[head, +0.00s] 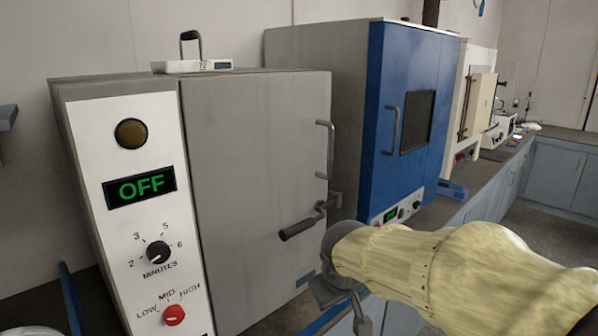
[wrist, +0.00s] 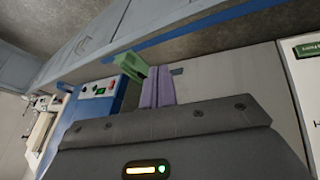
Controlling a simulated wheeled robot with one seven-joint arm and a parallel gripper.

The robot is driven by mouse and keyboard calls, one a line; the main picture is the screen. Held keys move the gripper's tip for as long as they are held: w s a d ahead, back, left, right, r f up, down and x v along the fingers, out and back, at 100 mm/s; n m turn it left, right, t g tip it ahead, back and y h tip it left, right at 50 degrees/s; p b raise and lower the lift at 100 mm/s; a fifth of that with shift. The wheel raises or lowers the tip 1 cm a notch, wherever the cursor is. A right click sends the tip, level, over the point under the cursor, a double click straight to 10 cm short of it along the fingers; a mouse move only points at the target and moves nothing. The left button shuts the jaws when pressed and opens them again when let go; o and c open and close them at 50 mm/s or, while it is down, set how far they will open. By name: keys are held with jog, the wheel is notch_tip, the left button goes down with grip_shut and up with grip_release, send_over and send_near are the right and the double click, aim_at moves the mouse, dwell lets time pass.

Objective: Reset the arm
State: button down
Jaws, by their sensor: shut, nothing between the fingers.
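My arm with its pale yellow covering reaches in from the right of the head view. My gripper (head: 345,300) is low in front of the grey-doored machine, partly hidden by my own wrist. In the wrist view its fingers (wrist: 147,80), one green and one purple, are together with nothing held. The grey-doored machine (head: 255,150) stands at the left with its door shut. Its display (head: 140,187) reads OFF in green. Below the display are a black minutes knob (head: 158,252) and a red LOW-MID-HIGH knob (head: 174,315).
A dark door handle (head: 305,222) sticks out near my gripper. A blue-fronted oven (head: 408,120) stands behind, with a cream machine (head: 478,100) beyond it. A small white device (head: 192,66) lies on the grey machine. Blue cabinets (head: 560,175) line the right; open floor (head: 535,235) shows there.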

jog(key=s+d+f+m+g, duration=0.3)
jog(key=s+d+f+m, duration=0.3)
jog(key=s+f, duration=0.7)
notch_tip(320, 180, up, 16)
jog(key=w+d+p, duration=0.1)
jog(key=w+p, duration=0.1)
jog(key=p, duration=1.6)
jog(key=shift+d+n+y, duration=0.25)
jog(key=shift+n+y, duration=0.15)
jog(key=shift+s+a, duration=0.1)
